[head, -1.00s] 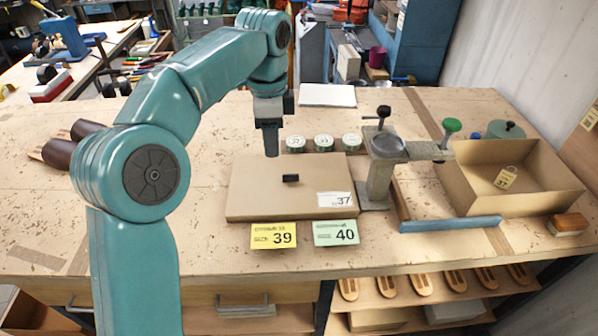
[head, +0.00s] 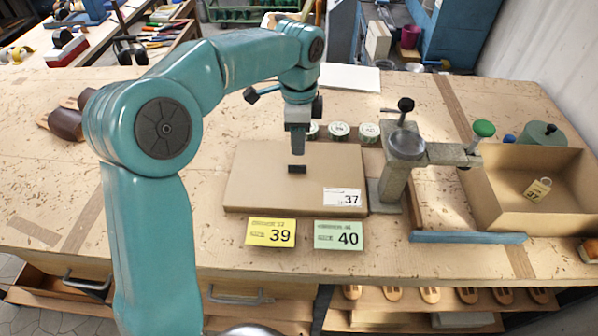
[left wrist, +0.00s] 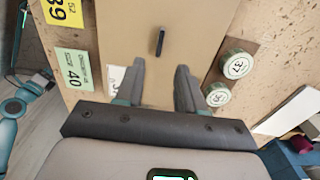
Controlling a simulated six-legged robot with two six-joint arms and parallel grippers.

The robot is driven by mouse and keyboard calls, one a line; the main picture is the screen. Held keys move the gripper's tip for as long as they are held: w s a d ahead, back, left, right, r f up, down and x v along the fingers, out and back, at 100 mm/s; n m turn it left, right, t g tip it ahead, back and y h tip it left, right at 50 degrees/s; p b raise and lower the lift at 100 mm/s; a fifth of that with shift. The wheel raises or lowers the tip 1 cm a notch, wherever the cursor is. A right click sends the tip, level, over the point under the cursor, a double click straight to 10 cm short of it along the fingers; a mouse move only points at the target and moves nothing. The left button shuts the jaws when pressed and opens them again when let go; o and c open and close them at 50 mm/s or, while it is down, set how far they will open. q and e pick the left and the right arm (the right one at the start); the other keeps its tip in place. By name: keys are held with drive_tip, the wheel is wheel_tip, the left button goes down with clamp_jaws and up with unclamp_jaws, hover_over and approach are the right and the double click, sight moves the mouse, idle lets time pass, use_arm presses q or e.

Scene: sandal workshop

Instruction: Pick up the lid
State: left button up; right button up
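The lid (head: 255,182) is a flat brown cardboard lid lying on the bench, with a small black handle (head: 297,169) in its middle and a white 37 label (head: 343,198) at its front right corner. My left gripper (head: 298,150) points down just behind and above the handle in the head view. In the left wrist view, its two fingers (left wrist: 160,78) are spread with nothing between them. The handle (left wrist: 159,41) lies ahead of the fingertips, roughly centred between them, and the lid (left wrist: 205,20) stretches beneath. My right gripper is not seen.
A yellow 39 card (head: 270,232) and a green 40 card (head: 338,235) lie before the lid. Round tins (head: 339,131) stand behind it. A grey clamp stand (head: 395,178) is close on its right, then an open cardboard box (head: 490,205).

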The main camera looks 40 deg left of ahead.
sight(297, 166)
use_arm(q)
drive_tip(key=shift+s+d+f, duration=0.15)
drive_tip(key=shift+s+f, duration=0.05)
drive_tip(key=shift+f, duration=0.35)
drive_tip(key=shift+s+d+f, duration=0.1)
drive_tip(key=shift+s+f, duration=0.05)
drive_tip(key=shift+f, duration=0.35)
drive_tip(key=shift+a+f, duration=0.1)
drive_tip(key=shift+f, duration=0.15)
drive_tip(key=f, duration=0.2)
drive_tip(key=f+p, duration=0.1)
drive_tip(key=f, duration=0.1)
drive_tip(key=shift+w+a+f, duration=0.15)
drive_tip(key=shift+a+f, duration=0.05)
drive_tip(key=shift+f, duration=0.15)
drive_tip(key=shift+a+f, duration=0.15)
drive_tip(key=shift+f, duration=0.15)
clamp_jaws()
